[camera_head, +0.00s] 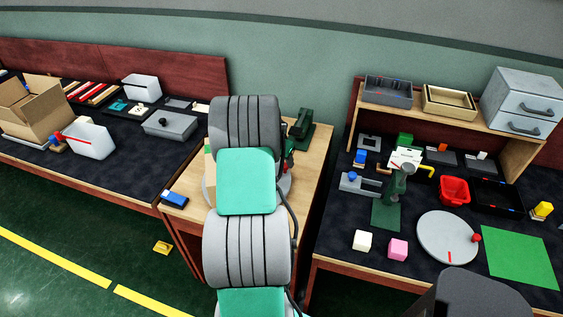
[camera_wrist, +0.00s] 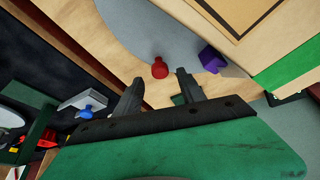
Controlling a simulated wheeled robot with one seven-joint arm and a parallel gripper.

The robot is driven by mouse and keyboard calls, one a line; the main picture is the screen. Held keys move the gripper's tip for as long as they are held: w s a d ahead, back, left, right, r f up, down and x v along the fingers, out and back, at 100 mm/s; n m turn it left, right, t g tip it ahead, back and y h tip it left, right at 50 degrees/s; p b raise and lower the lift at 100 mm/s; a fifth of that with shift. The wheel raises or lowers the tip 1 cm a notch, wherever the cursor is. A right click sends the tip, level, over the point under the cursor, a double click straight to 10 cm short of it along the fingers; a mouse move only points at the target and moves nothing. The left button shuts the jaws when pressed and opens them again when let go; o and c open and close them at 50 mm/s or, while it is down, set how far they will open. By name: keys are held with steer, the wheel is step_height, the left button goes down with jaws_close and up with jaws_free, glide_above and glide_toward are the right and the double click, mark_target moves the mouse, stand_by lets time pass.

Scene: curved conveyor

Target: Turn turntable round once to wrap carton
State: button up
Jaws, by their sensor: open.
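The grey turntable (camera_wrist: 150,25) shows in the wrist view, with a red knob (camera_wrist: 160,68) at its rim. A tan carton with a brown outline (camera_wrist: 245,14) stands at its upper right, with a purple block (camera_wrist: 212,60) near the rim. My gripper (camera_wrist: 158,90) is open and empty; its two dark fingers are just below the red knob, which appears close to the gap between them. I cannot tell whether they touch it. In the head view my arm hides the gripper and most of this turntable (camera_head: 285,186) on the middle wooden table.
A dark green device (camera_head: 303,126) and a blue item (camera_head: 174,199) stand on the middle table (camera_head: 317,160). The right bench holds another grey disc (camera_head: 445,238) with a red knob, a red bin (camera_head: 454,191) and small blocks. The left bench holds an open cardboard box (camera_head: 38,112).

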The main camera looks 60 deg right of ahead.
mark_target(285, 164)
steer(key=x, duration=0.3)
steer(key=shift+d+f, duration=0.1)
steer(key=shift+c, duration=0.2)
jaws_close()
stand_by(1.1)
